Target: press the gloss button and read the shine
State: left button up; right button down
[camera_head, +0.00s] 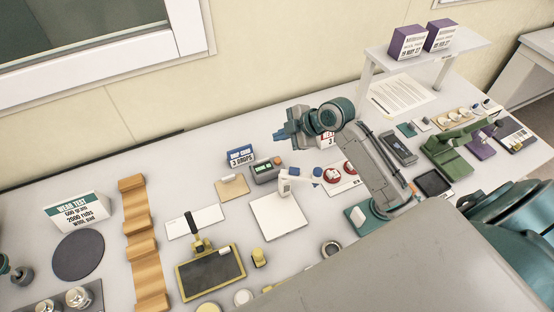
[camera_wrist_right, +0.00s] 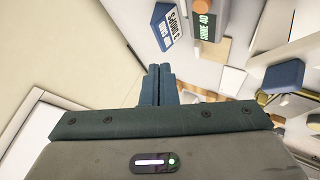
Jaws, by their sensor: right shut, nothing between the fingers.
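A small grey display box (camera_head: 265,172) stands near the middle of the table. The right wrist view shows a dark screen (camera_wrist_right: 207,20), which appears to read "SHINE 40" in green. A white device (camera_head: 293,180) with a blue knob (camera_head: 317,173) stands right of the box. I cannot tell which part is the gloss button.
A blue drop card (camera_head: 241,156) stands left of the display box. A white plate (camera_head: 278,216) and a yellow-framed dark pad (camera_head: 210,273) lie in front. My right arm covers part of the right side. The table's back left is clear.

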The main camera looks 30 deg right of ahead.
notch_tip(320, 180, down, 7)
jog(key=b, duration=0.5)
jog(key=shift+s+f, duration=0.1)
jog(key=shift+f, duration=0.1)
jog(key=shift+f, duration=0.1)
dwell(1.5)
jog(key=shift+f+b, duration=0.3)
jog(key=shift+f+b, duration=0.4)
jog(key=shift+f, duration=0.1)
dwell(0.6)
dwell(0.3)
jog(key=shift+r+p, duration=0.7)
jog(key=shift+r, duration=0.25)
jog(key=shift+r, duration=0.1)
notch_tip(320, 180, up, 5)
jog(key=p, duration=0.3)
jog(key=shift+p, duration=0.3)
